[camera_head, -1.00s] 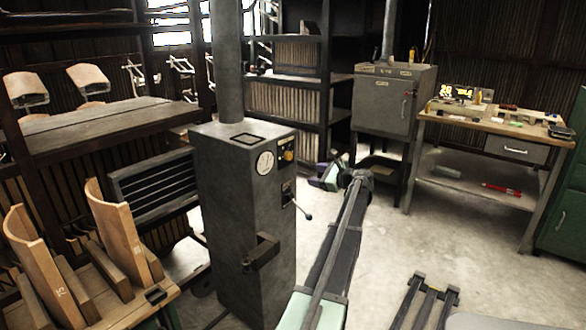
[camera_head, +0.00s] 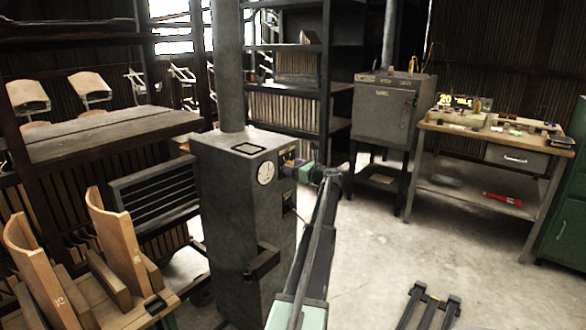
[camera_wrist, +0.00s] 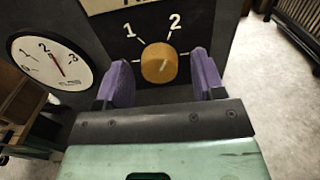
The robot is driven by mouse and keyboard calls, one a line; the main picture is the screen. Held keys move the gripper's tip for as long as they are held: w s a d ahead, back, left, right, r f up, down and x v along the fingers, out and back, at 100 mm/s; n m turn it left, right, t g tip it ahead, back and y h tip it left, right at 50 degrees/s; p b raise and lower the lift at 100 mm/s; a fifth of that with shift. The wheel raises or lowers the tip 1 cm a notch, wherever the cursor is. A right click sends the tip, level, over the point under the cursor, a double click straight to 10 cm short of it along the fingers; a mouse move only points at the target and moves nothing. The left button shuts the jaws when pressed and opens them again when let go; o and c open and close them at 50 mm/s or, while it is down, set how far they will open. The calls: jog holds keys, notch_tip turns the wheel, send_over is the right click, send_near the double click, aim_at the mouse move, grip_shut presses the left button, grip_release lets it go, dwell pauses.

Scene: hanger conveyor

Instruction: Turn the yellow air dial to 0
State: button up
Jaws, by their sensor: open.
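The yellow air dial (camera_wrist: 160,65) is a round knob on the dark front panel in the wrist view, with the numerals 1 and 2 and white tick marks above it. A small mark shows on its face, but I cannot tell its exact setting. My gripper (camera_wrist: 161,76) is open, its purple fingers on either side of the dial, with a gap to each. In the head view my gripper (camera_head: 295,165) is at the upper front of the grey cabinet (camera_head: 232,185) and mostly hides the dial.
A bracket (camera_head: 262,262) juts from the cabinet's front below. A workbench (camera_head: 490,140) stands at right. The floor between is largely clear.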

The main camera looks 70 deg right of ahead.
jog(key=shift+w, duration=0.1)
jog(key=shift+c, duration=0.3)
jog(key=c, duration=0.9)
jog(key=shift+o, duration=0.2)
jog(key=shift+n, duration=0.3)
jog(key=n, duration=1.9)
jog(key=shift+d+r+n, duration=0.1)
jog(key=shift+n, duration=2.1)
